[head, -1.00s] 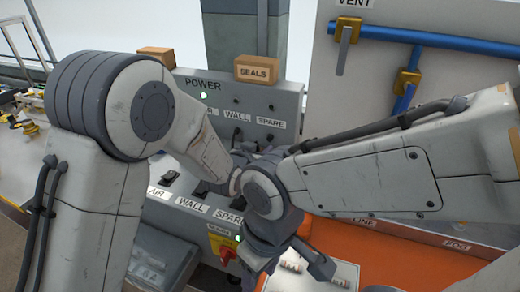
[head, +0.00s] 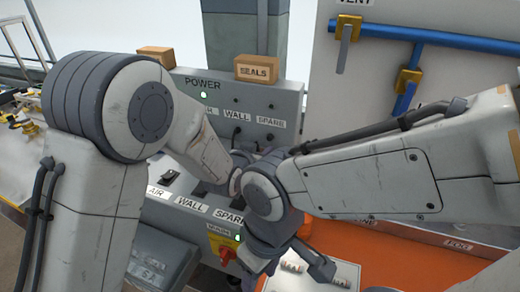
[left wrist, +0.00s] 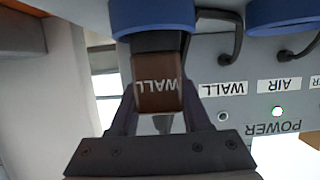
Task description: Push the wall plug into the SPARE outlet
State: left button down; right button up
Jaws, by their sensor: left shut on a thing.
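The brown wall plug (left wrist: 157,82), lettered WALL, sits between the fingers of my left gripper (left wrist: 158,102) in the left wrist view, which is upside down. The gripper is shut on it. A blue ring (left wrist: 150,18) lies just beyond the plug; I cannot tell whether they touch. In the head view my left gripper (head: 246,157) is in front of the power panel (head: 288,100), mostly hidden by my right arm. The SPARE label (head: 271,122) is at the panel's right; its outlet is not clearly visible. My right gripper (head: 275,240) points down, fingers unclear.
A second blue ring (left wrist: 282,14) and black cables are beside the plug. A SEALS box (head: 257,68) stands on the panel. Switches and a red knob (head: 227,256) are below. Blue pipes (head: 430,38) and an orange surface (head: 355,242) are at right.

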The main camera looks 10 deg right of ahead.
pick_arm(q)
jog(key=shift+s+f+b, duration=0.1)
jog(key=shift+f+b, duration=0.55)
jog(key=shift+b, duration=0.15)
pick_arm(e)
jog(key=shift+s+a+f, duration=0.1)
jog(key=shift+f, duration=0.65)
pick_arm(q)
jog(key=shift+c, duration=1.4)
grip_release()
jog(key=shift+f, duration=0.1)
jog(key=shift+a, duration=0.1)
pick_arm(e)
jog(key=shift+f, duration=0.1)
pick_arm(q)
jog(key=shift+s, duration=0.1)
